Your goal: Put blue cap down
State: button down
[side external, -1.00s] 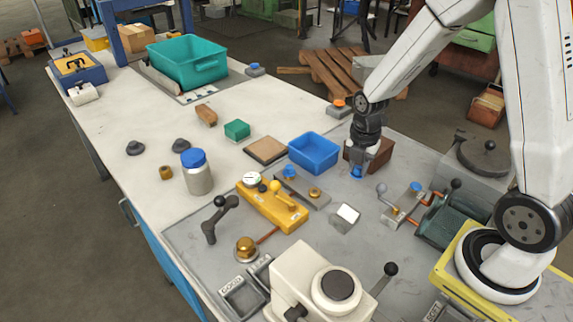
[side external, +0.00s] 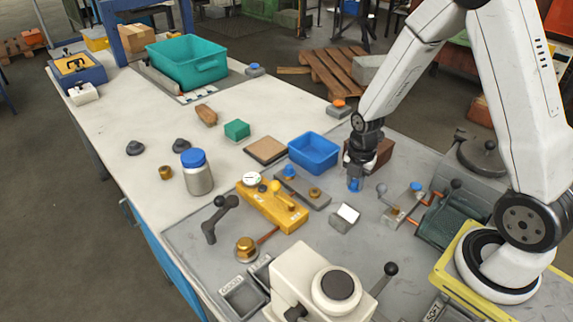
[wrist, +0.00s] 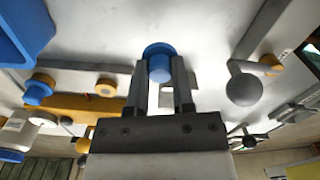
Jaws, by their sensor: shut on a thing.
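The blue cap (side external: 355,185) is held low over the grey work surface (side external: 375,222), to the right of the blue bin. My gripper (side external: 355,179) points down and is shut on it. In the wrist view the blue cap (wrist: 159,62) sits between the two fingers of my gripper (wrist: 160,78), near their tips. I cannot tell whether the cap touches the surface.
A blue bin (side external: 313,155) stands to the left of my gripper and a brown block (side external: 380,153) just behind it. A metal block (side external: 345,217) lies in front. A lever fixture (side external: 403,204) stands to the right. A second blue cap-like piece (side external: 290,172) sits on a plate to the left.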

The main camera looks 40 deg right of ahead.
aim_at(355, 187)
jog(key=shift+f, duration=1.7)
jog(key=shift+f, duration=0.15)
jog(key=shift+c, duration=2.4)
grip_release()
jog(key=shift+r, duration=6.2)
jog(key=shift+a, duration=0.1)
